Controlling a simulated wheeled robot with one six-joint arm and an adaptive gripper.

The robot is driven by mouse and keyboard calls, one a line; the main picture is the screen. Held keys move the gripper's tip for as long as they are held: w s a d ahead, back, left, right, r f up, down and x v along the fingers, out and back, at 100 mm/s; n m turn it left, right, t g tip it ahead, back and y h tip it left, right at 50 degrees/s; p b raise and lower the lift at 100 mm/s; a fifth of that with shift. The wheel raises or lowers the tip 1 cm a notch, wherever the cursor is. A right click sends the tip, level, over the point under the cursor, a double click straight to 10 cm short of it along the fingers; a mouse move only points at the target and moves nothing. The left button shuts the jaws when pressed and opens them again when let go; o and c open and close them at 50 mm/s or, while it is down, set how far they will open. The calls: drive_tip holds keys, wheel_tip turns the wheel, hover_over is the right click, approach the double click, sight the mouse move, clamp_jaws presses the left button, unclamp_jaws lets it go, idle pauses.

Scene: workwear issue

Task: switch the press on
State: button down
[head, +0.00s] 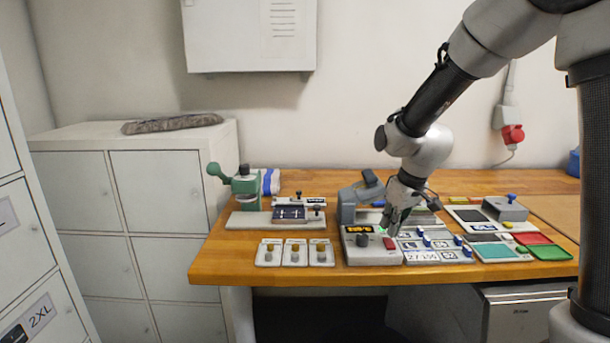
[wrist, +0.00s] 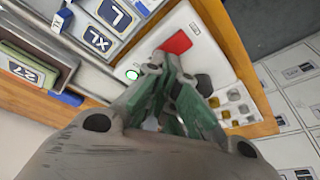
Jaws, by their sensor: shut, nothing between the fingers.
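The press's control box (head: 352,252) is pale grey and stands near the table's front edge. It carries an orange-lit display (head: 359,229), a dark knob (head: 363,241) and a red switch (head: 389,243). A blue-grey press body (head: 347,207) rises behind it. My gripper (head: 388,226) is shut and empty, pointing down over the right part of the box. In the wrist view the red switch (wrist: 177,42) lies just beyond the fingertips (wrist: 159,62), and a small round light glows green (wrist: 132,74) beside them. I cannot tell whether the fingertips touch the box; the fingers hide part of it.
Size-label tiles (head: 420,256) with blue tabs stand close on the right, with green and red trays (head: 548,252) beyond. A green hand-lever device (head: 245,187) stands at the back left.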

sight(389, 240)
drive_tip(key=shift+f, duration=0.9)
idle(0.3)
drive_tip(key=shift+r, duration=3.5)
drive_tip(key=shift+m+g, duration=0.7)
drive_tip(key=shift+g, duration=0.1)
drive_tip(key=s, duration=0.1)
drive_tip(key=s+d+f, duration=0.1)
drive_tip(key=s, duration=0.3)
drive_tip(key=shift+d+f, duration=0.25)
drive_tip(key=shift+d, duration=0.1)
drive_tip(key=s+d+r+m+t, duration=0.1)
drive_tip(key=s+d+r, duration=0.2)
drive_tip(key=s, duration=0.4)
drive_tip(key=s+d+r+m+t+h, duration=0.1)
drive_tip(key=s+d+r+m, duration=0.1)
drive_tip(key=s+d, duration=0.3)
drive_tip(key=s+d+r+m+t, duration=0.1)
drive_tip(key=s+d+r, duration=0.3)
drive_tip(key=s, duration=0.5)
drive_tip(key=shift+d+r+m+h, duration=0.2)
drive_tip(key=shift+d+m+h, duration=0.1)
drive_tip(key=shift+d, duration=0.2)
